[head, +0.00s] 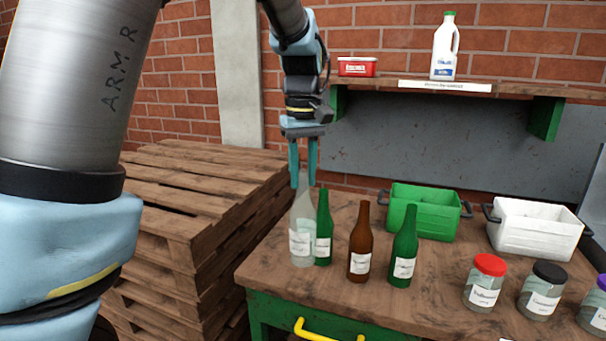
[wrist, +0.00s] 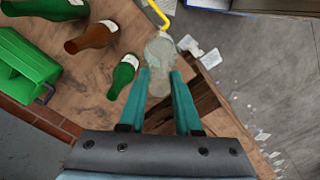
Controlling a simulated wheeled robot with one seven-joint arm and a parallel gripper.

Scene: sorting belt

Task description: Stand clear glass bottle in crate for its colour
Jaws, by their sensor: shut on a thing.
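The clear glass bottle (head: 303,232) with a white label stands upright in the head view, at the left end of the wooden table. My gripper (head: 304,182) comes down from above and is shut on its neck. In the wrist view the bottle (wrist: 160,52) lies between the two teal fingers of my gripper (wrist: 159,88). I cannot tell whether its base touches the table. The white crate (head: 534,232) stands at the back right of the table. The green crate (head: 424,214) stands left of it. No bottles show in either crate.
A green bottle (head: 323,232) stands close beside the clear one. A brown bottle (head: 360,245) and another green bottle (head: 403,250) stand to the right. Several lidded jars (head: 484,284) line the right front. Stacked pallets (head: 190,215) are at left; a shelf (head: 480,89) hangs above.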

